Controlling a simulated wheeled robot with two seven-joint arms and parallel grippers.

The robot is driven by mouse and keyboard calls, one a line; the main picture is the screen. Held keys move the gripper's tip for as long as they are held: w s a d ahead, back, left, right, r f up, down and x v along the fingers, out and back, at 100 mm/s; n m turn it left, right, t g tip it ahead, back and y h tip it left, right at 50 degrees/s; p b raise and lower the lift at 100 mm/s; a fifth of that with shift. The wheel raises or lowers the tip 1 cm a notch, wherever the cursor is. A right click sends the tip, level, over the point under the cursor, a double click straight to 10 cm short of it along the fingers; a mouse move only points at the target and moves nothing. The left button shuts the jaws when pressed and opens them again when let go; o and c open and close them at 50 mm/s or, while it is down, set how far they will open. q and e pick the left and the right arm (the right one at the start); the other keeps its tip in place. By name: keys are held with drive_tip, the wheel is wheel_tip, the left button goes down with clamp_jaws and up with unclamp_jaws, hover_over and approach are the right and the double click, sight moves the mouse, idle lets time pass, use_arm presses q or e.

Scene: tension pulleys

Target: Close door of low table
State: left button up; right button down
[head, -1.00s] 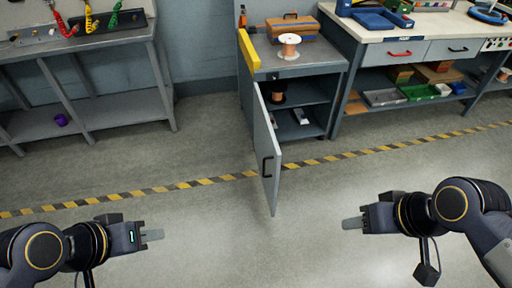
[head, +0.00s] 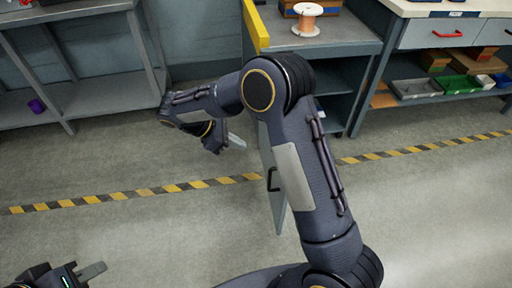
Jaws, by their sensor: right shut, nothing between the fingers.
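The low table (head: 330,47) is a grey cabinet with shelves. Its grey door (head: 279,213) stands open, sticking out toward me from the cabinet's left side, with a black handle (head: 271,180). My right arm crosses in front of the door and hides much of it and of the cabinet opening. My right gripper (head: 236,141) is shut and empty, left of the door and apart from its handle. My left gripper (head: 93,271) is at the bottom left, far from the door; its fingers overlap in this view, so their opening is unclear.
A spool (head: 306,20) stands on the cabinet top beside a yellow bar (head: 256,25). A workbench with drawers (head: 440,33) is at the right and a grey bench (head: 75,52) at the left. The floor with a striped line (head: 120,194) is clear.

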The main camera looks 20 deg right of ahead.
drive_tip(key=d+r+b+x, duration=0.1)
drive_tip(key=x, duration=0.5)
drive_tip(key=d+r+b+x, duration=0.1)
drive_tip(key=b+x, duration=0.1)
drive_tip(key=x, duration=0.5)
drive_tip(key=shift+s, duration=0.25)
drive_tip(key=shift+r, duration=0.1)
